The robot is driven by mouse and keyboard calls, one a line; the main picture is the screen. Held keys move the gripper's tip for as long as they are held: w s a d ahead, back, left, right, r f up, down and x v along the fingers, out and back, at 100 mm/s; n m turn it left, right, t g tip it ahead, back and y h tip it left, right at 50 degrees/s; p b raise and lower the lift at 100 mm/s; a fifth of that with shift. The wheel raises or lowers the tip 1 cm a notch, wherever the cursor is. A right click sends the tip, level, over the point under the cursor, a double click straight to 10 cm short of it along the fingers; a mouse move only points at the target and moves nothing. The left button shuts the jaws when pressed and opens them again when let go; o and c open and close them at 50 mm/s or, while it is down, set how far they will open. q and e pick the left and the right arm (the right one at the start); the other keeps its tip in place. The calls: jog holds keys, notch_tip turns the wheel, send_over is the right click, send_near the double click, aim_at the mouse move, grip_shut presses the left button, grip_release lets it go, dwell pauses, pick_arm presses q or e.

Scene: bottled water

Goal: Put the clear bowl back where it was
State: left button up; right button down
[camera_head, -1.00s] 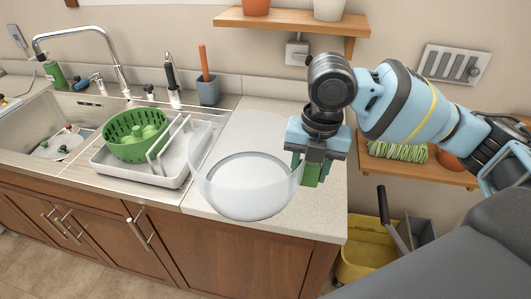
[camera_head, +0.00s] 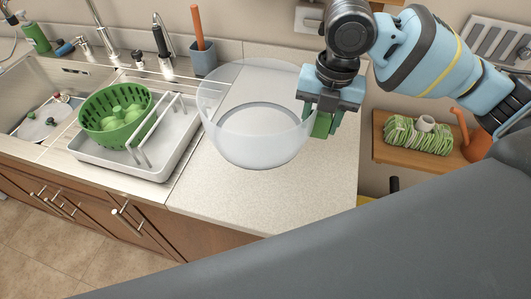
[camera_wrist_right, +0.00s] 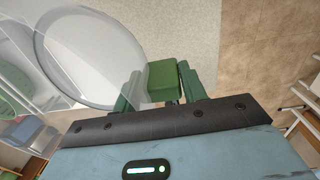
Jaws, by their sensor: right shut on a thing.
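The clear bowl (camera_head: 258,140) is upright over the right part of the counter, to the right of the dish rack. I cannot tell whether its base touches the counter. My right gripper (camera_head: 322,124) is at the bowl's right side, with its green fingers shut on the rim. In the right wrist view the bowl (camera_wrist_right: 85,60) fills the upper left, beside the gripper (camera_wrist_right: 160,85). The exact grip on the rim is partly hidden by the fingers. My left gripper is not in view.
A white dish rack (camera_head: 155,165) with a green colander (camera_head: 115,112) stands left of the bowl, by the sink. The counter (camera_head: 225,200) in front of the bowl is bare. A wooden shelf (camera_head: 390,155) is at right.

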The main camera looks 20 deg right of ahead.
aim_at(316, 136)
notch_tip(316, 136, down, 4)
jog(key=shift+f, duration=0.2)
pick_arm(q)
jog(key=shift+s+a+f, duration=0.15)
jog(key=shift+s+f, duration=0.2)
pick_arm(e)
jog(key=shift+f, duration=0.3)
pick_arm(q)
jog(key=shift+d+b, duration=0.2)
jog(key=shift+b, duration=0.1)
pick_arm(e)
jog(key=shift+f, duration=2.4)
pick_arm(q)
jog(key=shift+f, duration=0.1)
pick_arm(e)
jog(key=c, duration=1.2)
grip_release()
jog(key=shift+f, duration=0.15)
jog(key=shift+c, duration=0.2)
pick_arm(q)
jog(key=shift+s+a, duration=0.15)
pick_arm(e)
jog(key=o, duration=0.4)
jog(key=shift+o, duration=0.2)
